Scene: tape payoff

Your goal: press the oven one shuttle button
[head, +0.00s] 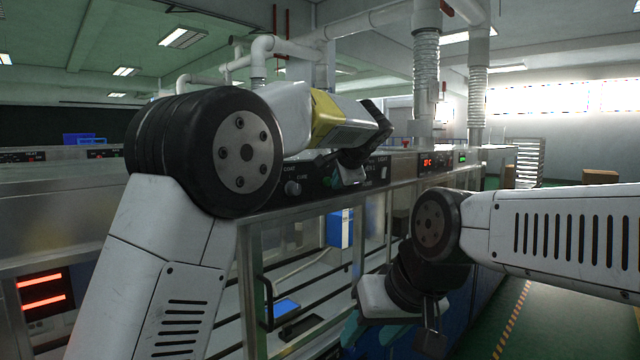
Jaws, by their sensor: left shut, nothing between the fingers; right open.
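The oven's dark control panel (318,178) runs along the top of the metal-framed machine, with "COAT" and "CURE" lettering beside a round light knob (292,188). A small pale button or switch (384,172) is on the panel near lettering that seems to read "OVEN 1". I cannot tell which control is the shuttle button. My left gripper (352,174) is shut and empty, directly in front of the panel between the knob and the pale switch. It hides part of the panel; contact cannot be told. My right gripper (430,340) is open, low in front of the machine.
A red display (427,162) and a green display (462,157) sit further right on the panel. A red button (405,142) stands above it. The glazed front has a dark handle (268,303). Green floor with a striped line (512,320) is free at right.

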